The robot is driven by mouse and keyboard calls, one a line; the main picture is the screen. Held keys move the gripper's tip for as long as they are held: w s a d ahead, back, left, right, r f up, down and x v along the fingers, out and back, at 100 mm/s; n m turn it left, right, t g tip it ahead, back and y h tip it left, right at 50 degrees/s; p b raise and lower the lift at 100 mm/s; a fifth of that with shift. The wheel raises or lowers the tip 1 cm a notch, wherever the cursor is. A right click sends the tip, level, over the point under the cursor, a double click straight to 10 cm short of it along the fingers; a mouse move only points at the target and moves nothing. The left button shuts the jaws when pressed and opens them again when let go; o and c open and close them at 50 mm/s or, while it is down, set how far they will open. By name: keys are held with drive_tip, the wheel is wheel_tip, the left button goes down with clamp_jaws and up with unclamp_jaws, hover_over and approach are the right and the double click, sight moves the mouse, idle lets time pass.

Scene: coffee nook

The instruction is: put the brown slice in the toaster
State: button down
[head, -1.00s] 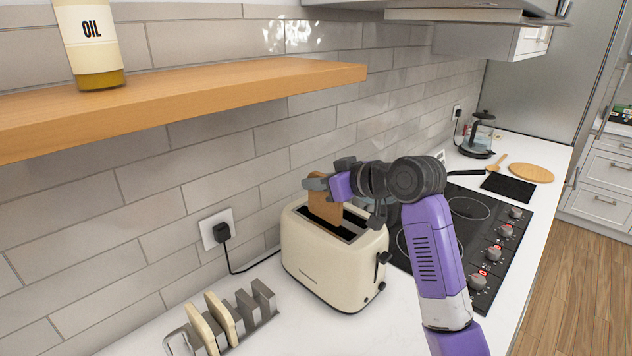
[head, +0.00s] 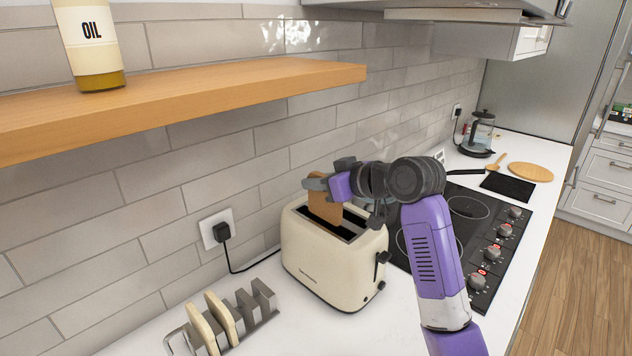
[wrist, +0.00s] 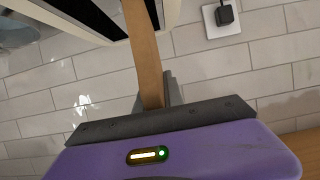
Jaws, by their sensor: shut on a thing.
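The brown slice (head: 325,207) is upright in my gripper (head: 318,184), which is shut on its upper part. The slice is at the top of the cream toaster (head: 325,262), at the left part of its dark slot opening; its lower end looks to be at or in a slot, but how deep I cannot tell. In the wrist view the slice (wrist: 145,55) runs edge-on from the gripper towards the toaster's dark slots (wrist: 100,15). My gripper's far finger is partly hidden by the slice and arm.
A metal rack (head: 255,306) with two pale slices (head: 220,315) stands front left of the toaster. A wooden shelf (head: 200,98) with an oil bottle (head: 90,45) hangs above at left. A black hob (head: 465,235) lies to the right, with a glass kettle (head: 480,135) beyond.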

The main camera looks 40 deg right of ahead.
sight(342, 211)
drive_tip(key=shift+f+b, duration=2.15)
drive_tip(key=shift+f, duration=1.5)
idle(1.5)
drive_tip(key=c, duration=1.4)
unclamp_jaws()
drive_tip(key=shift+o, duration=0.2)
drive_tip(key=shift+b+v, duration=0.5)
drive_tip(key=shift+v, duration=3.45)
